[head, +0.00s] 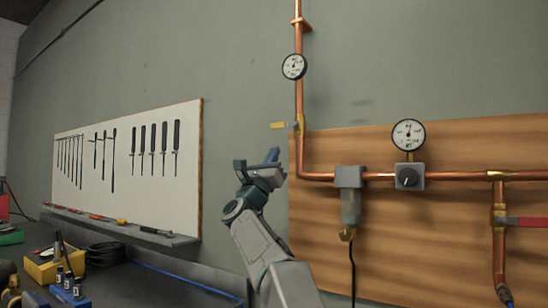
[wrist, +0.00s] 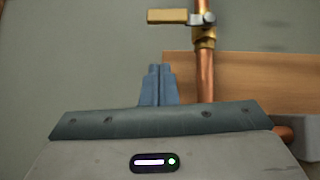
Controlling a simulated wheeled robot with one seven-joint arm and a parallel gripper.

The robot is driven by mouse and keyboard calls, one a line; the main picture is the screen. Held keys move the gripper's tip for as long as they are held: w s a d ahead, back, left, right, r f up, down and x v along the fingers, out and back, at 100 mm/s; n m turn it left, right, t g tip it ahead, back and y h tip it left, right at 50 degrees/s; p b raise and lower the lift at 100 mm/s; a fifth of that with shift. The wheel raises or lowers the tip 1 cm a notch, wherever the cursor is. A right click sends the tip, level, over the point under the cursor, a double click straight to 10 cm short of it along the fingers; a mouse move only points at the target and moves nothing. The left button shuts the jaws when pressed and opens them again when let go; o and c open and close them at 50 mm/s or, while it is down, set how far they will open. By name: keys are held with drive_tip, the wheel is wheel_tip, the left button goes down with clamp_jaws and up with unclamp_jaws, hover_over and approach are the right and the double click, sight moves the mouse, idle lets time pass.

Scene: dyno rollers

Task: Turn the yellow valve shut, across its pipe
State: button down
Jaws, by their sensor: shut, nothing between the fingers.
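The yellow valve handle (head: 278,125) points left, level, across the upright copper pipe (head: 299,90). In the wrist view the handle (wrist: 168,16) lies near the top, joined at its right end to the brass valve body (wrist: 205,40) on the pipe (wrist: 205,78). My gripper (head: 273,155) is below the handle, apart from it in the picture. Its fingers (wrist: 160,68) are together and empty, to the left of the pipe. The exact depth gap between fingertips and handle is hard to tell.
A gauge (head: 293,66) sits higher on the pipe. A wooden board (head: 450,145) carries a filter (head: 350,205), a regulator (head: 409,178) and a red-handled valve (head: 525,222). A tool board (head: 150,115) hangs left above a cluttered bench (head: 140,285). The wall left of the handle is bare.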

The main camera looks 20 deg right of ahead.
drive_tip(key=b+v, duration=0.3)
drive_tip(key=v, duration=0.6)
drive_tip(key=shift+a, duration=0.4)
drive_tip(key=a+n+t+y+p, duration=0.5)
drive_tip(key=a+n+y+p, duration=0.15)
drive_tip(key=n+y, duration=0.9)
drive_tip(key=s+a+f+n+g+y+p, duration=0.3)
drive_tip(key=s+f+n+g+y+p, duration=0.35)
drive_tip(key=n, duration=0.85)
drive_tip(key=s+d+f+n+g+h+p, duration=0.1)
drive_tip(key=s+f+n+g+p, duration=0.3)
drive_tip(key=s+f, duration=0.3)
drive_tip(key=s+d+f+n+g+p, duration=0.2)
drive_tip(key=s+f+n+g+p, duration=0.1)
drive_tip(key=s, duration=1)
drive_tip(key=s+d+f+n+g+h+p, duration=0.1)
drive_tip(key=s+f+n+g+p, duration=0.3)
drive_tip(key=s+f, duration=0.6)
drive_tip(key=d+n+g, duration=0.1)
drive_tip(key=n+g, duration=0.1)
drive_tip(key=g, duration=0.1)
drive_tip(key=shift+f+h+p, duration=0.3)
drive_tip(key=shift+f+p, duration=0.05)
